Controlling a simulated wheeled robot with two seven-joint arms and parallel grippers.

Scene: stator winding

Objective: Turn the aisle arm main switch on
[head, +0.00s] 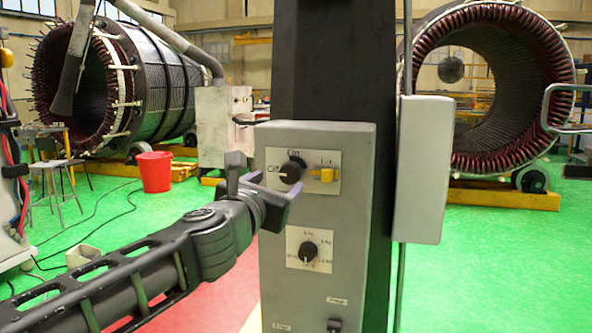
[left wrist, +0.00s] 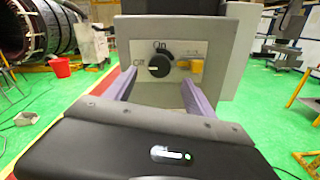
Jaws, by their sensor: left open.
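The main switch is a black rotary knob (head: 291,171) on a white plate at the top of a grey control box (head: 345,240). "On" is printed above the knob and "Off" to its left. In the left wrist view the knob (left wrist: 159,66) has its white mark toward the left, at "Off". My left gripper (head: 276,183) is open and empty, just in front of the plate. Its two purple fingers (left wrist: 158,88) point at the box, one toward each side of the knob and slightly below it. I cannot tell whether they touch anything.
A yellow switch (head: 324,175) sits right beside the knob, and a second black knob (head: 308,250) is lower on the box. A dark column (head: 333,60) stands behind the box. A red bucket (head: 155,171) and large stators (head: 487,90) stand farther back on green floor.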

